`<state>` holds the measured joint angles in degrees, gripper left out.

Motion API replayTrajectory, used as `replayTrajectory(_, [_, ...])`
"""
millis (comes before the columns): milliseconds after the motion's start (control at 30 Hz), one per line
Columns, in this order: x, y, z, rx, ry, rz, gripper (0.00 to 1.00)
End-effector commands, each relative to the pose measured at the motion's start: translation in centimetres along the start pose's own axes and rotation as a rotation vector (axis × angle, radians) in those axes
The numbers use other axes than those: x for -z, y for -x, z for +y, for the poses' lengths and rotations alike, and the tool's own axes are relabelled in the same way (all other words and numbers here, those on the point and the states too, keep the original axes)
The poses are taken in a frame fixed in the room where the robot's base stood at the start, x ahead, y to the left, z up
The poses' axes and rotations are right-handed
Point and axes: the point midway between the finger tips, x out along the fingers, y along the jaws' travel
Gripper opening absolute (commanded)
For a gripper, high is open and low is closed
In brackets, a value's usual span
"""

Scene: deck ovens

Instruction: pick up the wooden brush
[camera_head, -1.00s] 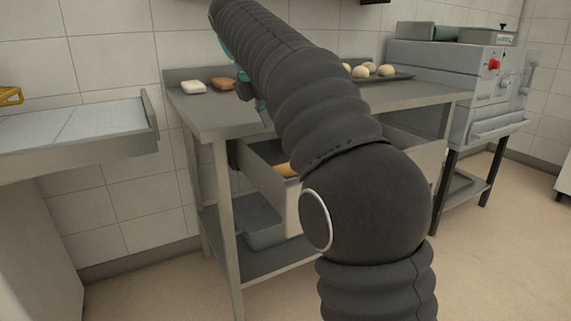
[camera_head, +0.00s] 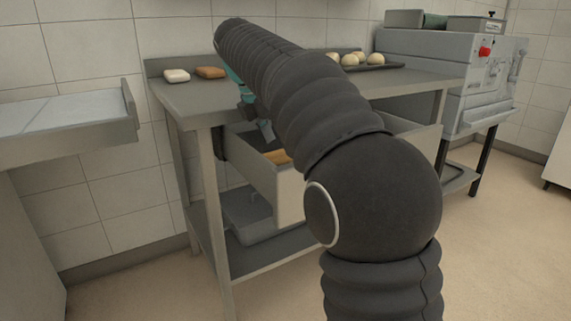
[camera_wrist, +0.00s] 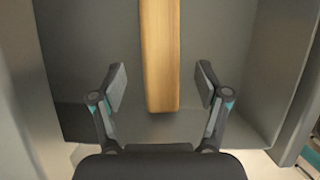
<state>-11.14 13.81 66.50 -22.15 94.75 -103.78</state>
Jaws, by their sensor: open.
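A long wooden piece, seemingly the handle of the wooden brush (camera_wrist: 161,60), lies in an open drawer (camera_head: 292,199) under the steel table. In the wrist view it runs from the top edge to the middle; any bristles are out of view. A small part of the wooden brush (camera_head: 279,157) also shows in the head view, behind the drawer front. My gripper (camera_wrist: 161,80) is open, with one finger on each side of the near end of the wood. I cannot tell its height above the wood. In the head view my arm hides most of it.
A grey bin (camera_head: 250,222) sits on the lower shelf. A deck oven (camera_head: 440,62) stands right; another counter (camera_head: 70,145) stands left.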

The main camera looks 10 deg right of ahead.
Motion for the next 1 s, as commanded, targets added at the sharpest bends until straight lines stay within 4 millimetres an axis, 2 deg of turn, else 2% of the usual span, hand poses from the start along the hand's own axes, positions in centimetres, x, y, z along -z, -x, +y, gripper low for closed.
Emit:
replayTrajectory(300, [-0.3,-4.4,-0.2,0.002,-0.002,0.000,0.75])
replayTrajectory(567, [-0.4,-4.5,-0.1,0.001,-0.002,0.000,0.75])
replayTrajectory(833, [-0.4,-4.5,-0.1,0.002,-0.002,0.000,0.07])
replayTrajectory(1000, [-0.4,-4.5,-0.1,0.001,-0.002,0.000,0.05])
